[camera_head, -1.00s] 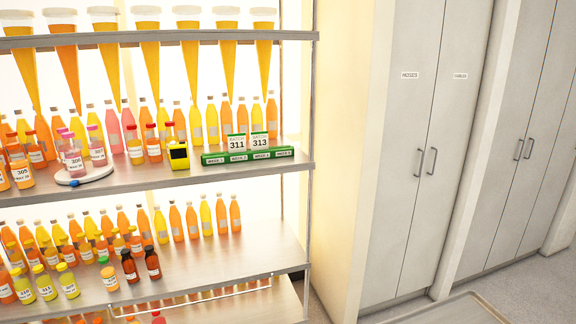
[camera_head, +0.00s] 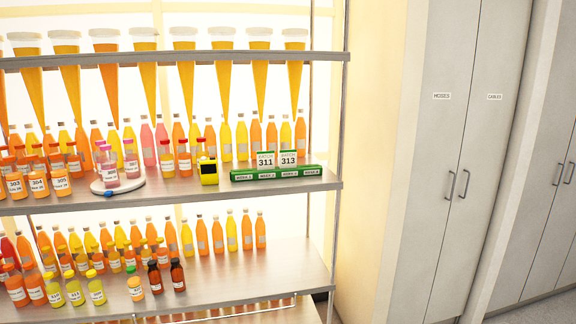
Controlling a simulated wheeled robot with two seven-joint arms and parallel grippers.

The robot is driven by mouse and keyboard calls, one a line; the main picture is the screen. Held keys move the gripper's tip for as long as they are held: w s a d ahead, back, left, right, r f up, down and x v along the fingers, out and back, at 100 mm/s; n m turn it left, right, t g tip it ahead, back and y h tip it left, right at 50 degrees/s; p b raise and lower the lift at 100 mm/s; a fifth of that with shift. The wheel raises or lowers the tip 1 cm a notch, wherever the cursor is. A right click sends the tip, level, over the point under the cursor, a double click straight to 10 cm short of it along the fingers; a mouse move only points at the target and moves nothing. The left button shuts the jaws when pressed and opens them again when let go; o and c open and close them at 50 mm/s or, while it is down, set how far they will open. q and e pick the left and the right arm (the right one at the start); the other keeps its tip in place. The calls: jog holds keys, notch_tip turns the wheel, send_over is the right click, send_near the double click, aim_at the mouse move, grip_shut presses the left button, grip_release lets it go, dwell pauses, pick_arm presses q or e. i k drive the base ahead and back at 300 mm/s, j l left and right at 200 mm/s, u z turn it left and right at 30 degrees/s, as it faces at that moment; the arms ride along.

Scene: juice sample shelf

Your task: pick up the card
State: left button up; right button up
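Two white cards with green tops stand upright side by side in a green holder (camera_head: 277,174) on the middle shelf. The left one is the batch 311 card (camera_head: 265,163) and the right one is the batch 313 card (camera_head: 288,160). Neither of my grippers shows in the head view.
A yellow device (camera_head: 208,172) stands just left of the holder. A round white stand (camera_head: 118,186) with pink sample bottles is further left. Bottles line the shelf behind. The shelf's front edge (camera_head: 200,203) is clear before the holder. Closed grey cabinets (camera_head: 450,150) stand at right.

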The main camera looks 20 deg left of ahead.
aim_at(288, 157)
jog(key=u, duration=0.45)
jog(key=i+j+u, duration=0.1)
jog(key=i+u, duration=0.8)
